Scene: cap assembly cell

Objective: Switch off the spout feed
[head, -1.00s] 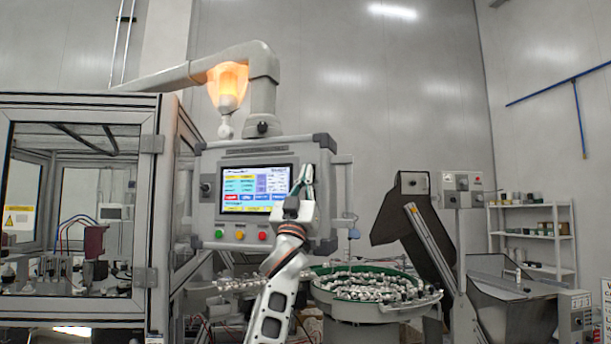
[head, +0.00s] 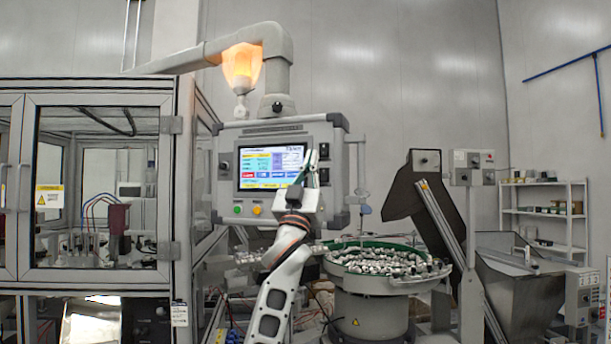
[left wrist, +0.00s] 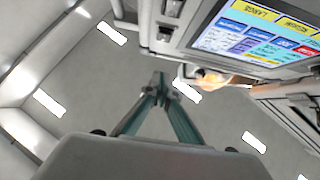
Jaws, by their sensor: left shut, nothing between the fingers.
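The grey control panel (head: 228,140) hangs from an overhead arm, with a lit touch screen (head: 262,160). Two black switches, an upper one (head: 324,152) and a lower one (head: 324,175), sit on the panel's right side; labels are too small to read. My left gripper (head: 312,156) is shut and empty, in front of the panel between screen and switches; contact cannot be told. In the left wrist view its fingertips (left wrist: 159,80) meet below the panel's picture edge, apart from the switches (left wrist: 168,20). The right gripper is not seen.
A bowl feeder (head: 375,282) full of small metal parts stands right of my left arm. A glazed cabinet (head: 95,90) is at left. A hopper (head: 510,290), a small grey control box (head: 470,160) and shelves (head: 545,212) are at right. An orange lamp (head: 241,68) glows above the panel.

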